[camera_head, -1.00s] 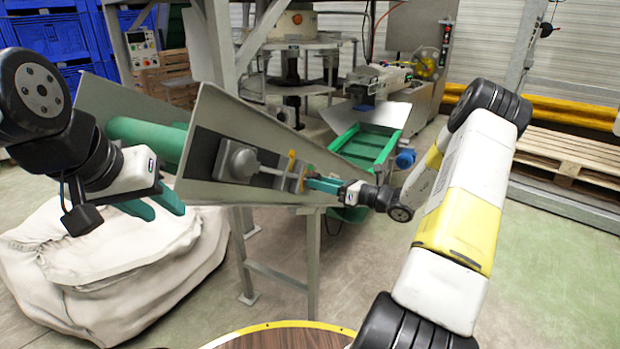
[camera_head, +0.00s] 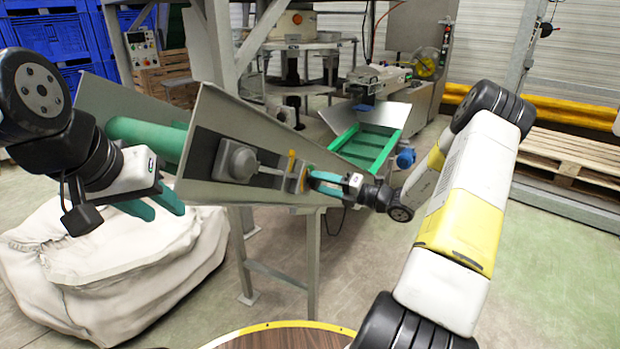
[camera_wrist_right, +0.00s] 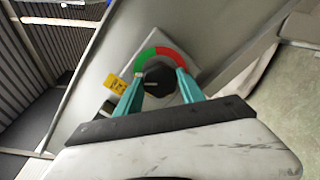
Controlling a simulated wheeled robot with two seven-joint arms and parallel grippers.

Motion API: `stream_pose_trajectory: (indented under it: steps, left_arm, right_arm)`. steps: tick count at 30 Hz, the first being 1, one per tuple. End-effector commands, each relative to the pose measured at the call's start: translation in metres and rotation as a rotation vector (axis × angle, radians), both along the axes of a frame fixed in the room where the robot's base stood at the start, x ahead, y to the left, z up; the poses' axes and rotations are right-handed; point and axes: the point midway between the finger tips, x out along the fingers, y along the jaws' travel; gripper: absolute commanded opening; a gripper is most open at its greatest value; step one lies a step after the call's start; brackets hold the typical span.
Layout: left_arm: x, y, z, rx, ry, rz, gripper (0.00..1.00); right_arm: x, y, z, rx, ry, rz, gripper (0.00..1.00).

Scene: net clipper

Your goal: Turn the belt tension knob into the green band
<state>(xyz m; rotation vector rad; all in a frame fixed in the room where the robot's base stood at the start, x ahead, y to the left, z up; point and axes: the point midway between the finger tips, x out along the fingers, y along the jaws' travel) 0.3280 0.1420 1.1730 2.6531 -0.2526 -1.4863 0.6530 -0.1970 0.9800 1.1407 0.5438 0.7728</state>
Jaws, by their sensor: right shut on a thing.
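The belt tension knob (camera_wrist_right: 158,80) is dark and faceted, on a pale square plate in the right wrist view. A coloured arc curves around its far side, with the green band (camera_wrist_right: 144,58) on the left and a red band (camera_wrist_right: 173,58) on the right. My right gripper (camera_wrist_right: 159,77) is shut on the knob, one teal finger on each side. I cannot make out a pointer on the knob. In the head view the right gripper (camera_head: 310,180) covers the knob at the metal panel's right end. My left gripper (camera_head: 165,212) is open and empty.
A yellow tag (camera_wrist_right: 115,83) sits left of the knob. The slanted metal panel (camera_head: 215,120) carries a grey housing (camera_head: 238,162) and encloses a green roller (camera_head: 145,135). A white sack (camera_head: 100,270) lies below my left gripper. A green chute (camera_head: 370,148) stands behind.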

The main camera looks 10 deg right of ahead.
Motion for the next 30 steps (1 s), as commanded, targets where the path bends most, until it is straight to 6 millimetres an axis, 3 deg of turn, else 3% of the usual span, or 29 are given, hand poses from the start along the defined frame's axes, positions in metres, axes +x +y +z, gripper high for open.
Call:
stream_pose_trajectory:
  steps: [15, 30]
  left_arm:
    - [0.0000, 0.0000, 0.0000, 0.000, 0.000, 0.000, 0.36]
    - [0.0000, 0.0000, 0.0000, 0.000, 0.000, 0.000, 0.36]
  right_arm:
    - [0.0002, -0.0015, -0.0010, 0.284, 0.353, -0.002, 0.05]
    - [0.0001, -0.0017, -0.0015, 0.410, 0.509, -0.004, 0.05]
